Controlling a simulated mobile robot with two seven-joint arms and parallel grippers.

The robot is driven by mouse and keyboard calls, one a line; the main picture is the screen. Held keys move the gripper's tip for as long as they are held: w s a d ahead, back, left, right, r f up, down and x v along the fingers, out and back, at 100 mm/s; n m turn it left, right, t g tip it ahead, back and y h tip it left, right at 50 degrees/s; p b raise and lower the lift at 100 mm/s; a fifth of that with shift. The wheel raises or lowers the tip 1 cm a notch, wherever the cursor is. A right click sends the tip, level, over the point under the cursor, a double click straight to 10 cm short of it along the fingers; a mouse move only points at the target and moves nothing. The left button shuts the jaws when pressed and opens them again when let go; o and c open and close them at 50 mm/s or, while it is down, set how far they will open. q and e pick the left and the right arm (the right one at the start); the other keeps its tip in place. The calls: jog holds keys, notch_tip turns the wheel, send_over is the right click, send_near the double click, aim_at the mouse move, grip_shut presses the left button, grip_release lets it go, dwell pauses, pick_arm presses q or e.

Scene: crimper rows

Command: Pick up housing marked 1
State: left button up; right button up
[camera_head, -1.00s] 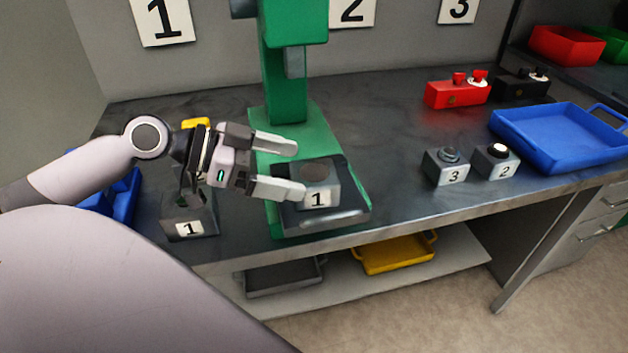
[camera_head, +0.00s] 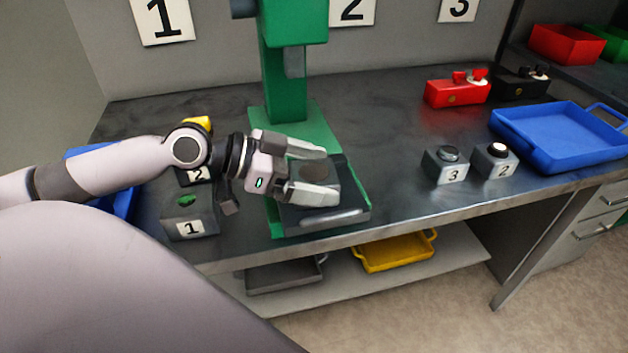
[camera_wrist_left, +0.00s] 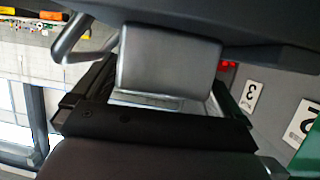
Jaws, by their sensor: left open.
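A grey housing (camera_head: 314,173) with a dark round top sits on the dark plate of the green press. Its front label, which read 1 a second ago, is now hidden by a finger. My left gripper (camera_head: 328,173) is open, one finger on the far side of this housing and one across its front. I cannot tell whether the fingers touch it. Another grey block marked 1 (camera_head: 190,214), with a green spot on top, stands left of the press. The wrist view is close and dark, with a grey block-like shape (camera_wrist_left: 168,58) that I cannot name surely. My right gripper is not in view.
The green press column (camera_head: 284,75) rises behind the gripper. A block marked 2 (camera_head: 199,174) stands behind my left arm. Blocks marked 3 (camera_head: 445,165) and 2 (camera_head: 496,161) stand to the right, near a blue tray (camera_head: 560,150). The bench between press and blocks is clear.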

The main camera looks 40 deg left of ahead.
pick_arm(q)
jog(key=c, duration=1.5)
jog(key=shift+r, duration=0.15)
